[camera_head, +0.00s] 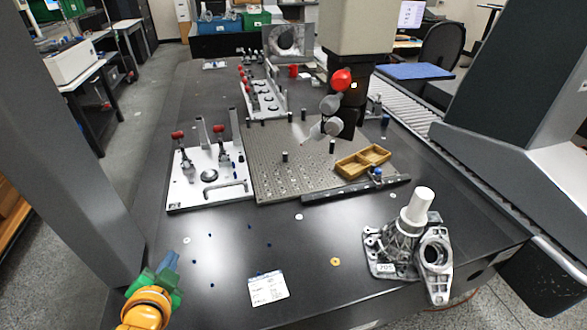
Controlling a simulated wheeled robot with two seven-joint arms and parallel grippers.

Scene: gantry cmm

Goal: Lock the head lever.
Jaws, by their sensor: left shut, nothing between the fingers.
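The measuring head (349,112) hangs dark from the pale grey column (370,25) above the middle of the table. A lever with a red knob (341,80) is on its front side. Grey rounded parts and a thin probe hang below the knob; whether the lever is locked cannot be told. My left gripper (172,259), green with blue fingers on an orange wrist, is at the lower left over the table's near-left edge. It is shut and empty, well apart from the lever. My right gripper is not in view.
A perforated plate (297,180) lies under the head, with a wooden tray (352,166) on it. A white fixture plate with red-tipped clamps (195,199) is left of it. Metal castings (434,262) stand at the right front. A white card (268,288) lies in front. Grey gantry uprights flank the table.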

